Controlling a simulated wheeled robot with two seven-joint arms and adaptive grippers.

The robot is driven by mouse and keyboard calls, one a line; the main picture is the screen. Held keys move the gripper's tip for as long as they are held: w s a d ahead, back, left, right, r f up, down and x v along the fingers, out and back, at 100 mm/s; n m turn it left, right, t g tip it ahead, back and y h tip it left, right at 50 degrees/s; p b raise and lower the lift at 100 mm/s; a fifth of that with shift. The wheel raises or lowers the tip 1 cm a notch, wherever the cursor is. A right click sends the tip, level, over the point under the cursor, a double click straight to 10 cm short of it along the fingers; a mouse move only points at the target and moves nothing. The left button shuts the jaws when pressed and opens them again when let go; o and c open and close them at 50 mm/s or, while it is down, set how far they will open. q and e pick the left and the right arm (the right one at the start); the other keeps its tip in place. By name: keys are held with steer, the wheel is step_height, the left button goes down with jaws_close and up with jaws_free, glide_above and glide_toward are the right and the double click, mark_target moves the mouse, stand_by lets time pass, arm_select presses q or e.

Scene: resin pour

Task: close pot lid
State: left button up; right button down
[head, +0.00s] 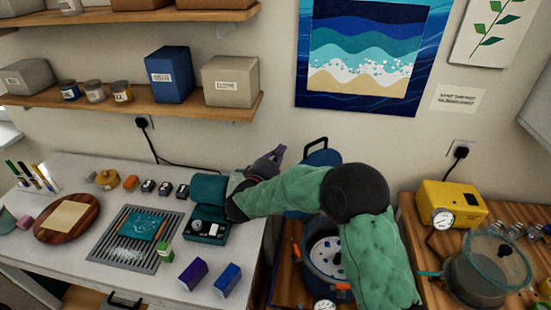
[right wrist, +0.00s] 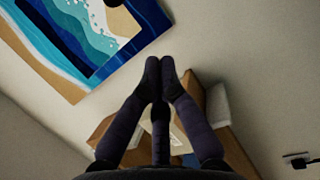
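The dark blue pot (head: 318,284) stands low in the middle of the head view, partly hidden by my right arm. It is uncovered, and a white surface with blue spots shows inside. The blue lid (head: 322,157) stands raised behind the pot, with a black handle on top; my right arm hides much of it. My right gripper (head: 281,151) is left of the lid, apart from it in the picture. In the right wrist view its fingertips (right wrist: 160,72) meet with nothing seen between them. My left gripper is not in view.
Orange clamps (head: 296,251) sit on the pot's rim. A teal open-lidded case (head: 208,232) is on the white table to the left. A yellow pump (head: 452,203) and a clear chamber (head: 480,270) stand to the right. A wooden shelf (head: 130,103) with boxes hangs above.

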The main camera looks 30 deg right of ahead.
steer(key=d, duration=0.2)
steer(key=s+d+b, duration=0.1)
steer(key=d, duration=0.2)
steer(key=shift+s+f, duration=0.1)
steer(key=shift+s, duration=0.05)
stand_by(0.3)
